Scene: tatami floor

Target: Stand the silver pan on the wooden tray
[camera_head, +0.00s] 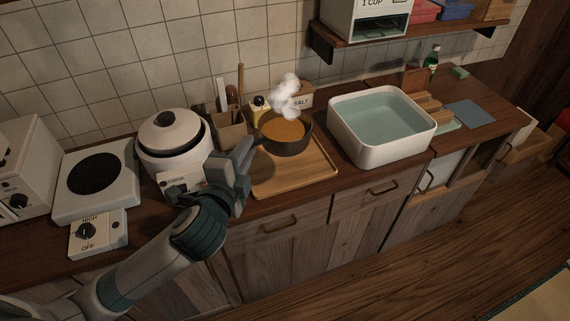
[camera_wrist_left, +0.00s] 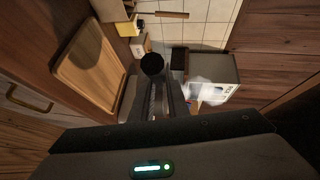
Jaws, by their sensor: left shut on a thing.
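The silver pan (camera_head: 286,147), dark grey in this light, holds brown steaming liquid and looks level. It is over the back part of the wooden tray (camera_head: 300,182). I cannot tell from the head view whether its base touches the tray. My left gripper (camera_head: 243,153) is shut on the pan's handle, to the left of the pan, and hides most of the handle. In the left wrist view the tray (camera_wrist_left: 101,88) shows at the upper left with a dark shadow on it, and my gripper fingers (camera_wrist_left: 156,100) point upward. My right gripper is out of view.
A rice cooker (camera_head: 172,148) stands close to the left of my gripper. A utensil box (camera_head: 231,128) and a salt box (camera_head: 300,97) stand behind the pan. A white water basin (camera_head: 381,145) is to the right. The tray's front part is bare.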

